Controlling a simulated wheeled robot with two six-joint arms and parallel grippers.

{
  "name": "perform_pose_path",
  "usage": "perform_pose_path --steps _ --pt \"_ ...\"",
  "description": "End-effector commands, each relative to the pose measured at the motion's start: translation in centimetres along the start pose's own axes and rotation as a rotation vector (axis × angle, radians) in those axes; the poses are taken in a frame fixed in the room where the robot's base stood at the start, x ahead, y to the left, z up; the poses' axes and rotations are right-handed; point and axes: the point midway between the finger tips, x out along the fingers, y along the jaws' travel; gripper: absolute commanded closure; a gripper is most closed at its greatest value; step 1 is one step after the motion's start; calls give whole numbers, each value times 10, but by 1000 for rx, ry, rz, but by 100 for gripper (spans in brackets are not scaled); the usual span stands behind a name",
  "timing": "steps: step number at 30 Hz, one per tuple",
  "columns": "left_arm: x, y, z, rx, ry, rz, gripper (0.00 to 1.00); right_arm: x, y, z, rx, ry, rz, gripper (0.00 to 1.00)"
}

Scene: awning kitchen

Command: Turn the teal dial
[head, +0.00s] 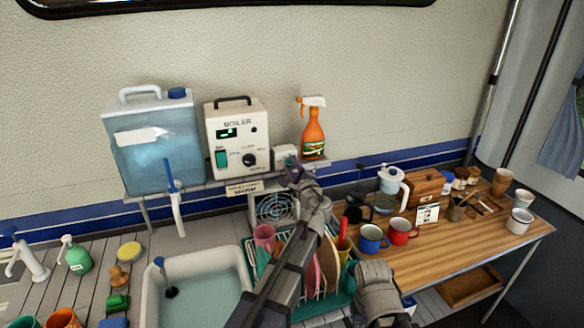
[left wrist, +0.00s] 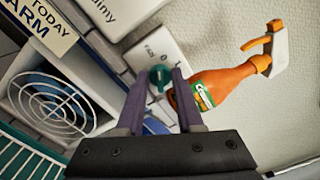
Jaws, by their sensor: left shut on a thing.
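The teal dial (left wrist: 159,76) sits on a small white box (left wrist: 158,50) marked FAN, with a 0 beside the dial. My left gripper (left wrist: 158,84) is shut on the dial, one purple-grey finger on each side of it. In the head view the white box (head: 285,152) stands on the shelf between the boiler and the orange spray bottle. My left gripper (head: 292,169) reaches up to its front there and hides the dial. My right gripper's fingers do not show.
The boiler (head: 237,133) stands left of the white box, and the orange spray bottle (head: 313,132) stands close on its right. A fan grille (head: 273,209) is below the shelf. A dish rack (head: 300,262) with dishes lies under my left arm.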

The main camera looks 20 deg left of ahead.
Motion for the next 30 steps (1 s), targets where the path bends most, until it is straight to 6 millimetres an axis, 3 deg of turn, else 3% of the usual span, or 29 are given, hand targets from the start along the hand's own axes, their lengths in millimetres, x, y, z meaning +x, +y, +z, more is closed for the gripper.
perform_pose_path --steps 5,6,13,23,30 --pt "0 0 0 -2 0 1 100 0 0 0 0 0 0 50" --pt "0 0 0 -2 0 1 63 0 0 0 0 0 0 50" --pt "0 0 0 -1 0 1 37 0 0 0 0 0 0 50" --pt "0 1 0 14 0 2 36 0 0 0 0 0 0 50" --pt "0 0 1 211 -1 3 36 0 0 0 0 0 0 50"
